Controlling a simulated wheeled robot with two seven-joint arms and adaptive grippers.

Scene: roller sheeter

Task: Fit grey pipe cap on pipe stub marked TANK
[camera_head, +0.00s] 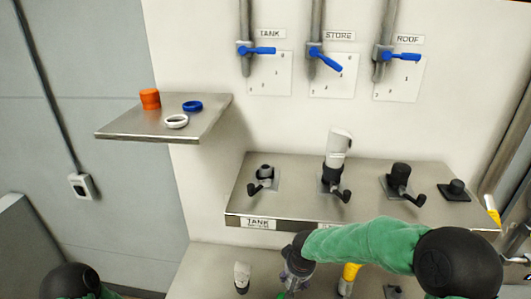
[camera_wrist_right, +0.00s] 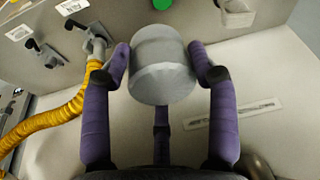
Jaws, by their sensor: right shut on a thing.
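The grey cap (camera_wrist_right: 163,65) is a short rounded cylinder, gripped between the purple fingers of my right gripper (camera_wrist_right: 163,72) in the right wrist view. In the head view my right gripper (camera_head: 294,270) is below the front edge of the steel shelf; the cap cannot be made out clearly there. The stub above the TANK label (camera_head: 257,222) is a short dark pipe stub (camera_head: 264,172) with a black lever, on the left of that shelf. Its top is uncovered, and my gripper is apart from it, lower and to the right. My left gripper is out of view.
A side shelf (camera_head: 130,130) holds an orange piece (camera_head: 150,98), a blue ring (camera_head: 192,106) and a white ring (camera_head: 177,121). A tall white piece (camera_head: 339,148) stands on the middle stub; a black-topped stub (camera_head: 399,174) is right of it. A yellow hose (camera_wrist_right: 62,125) runs left of my fingers.

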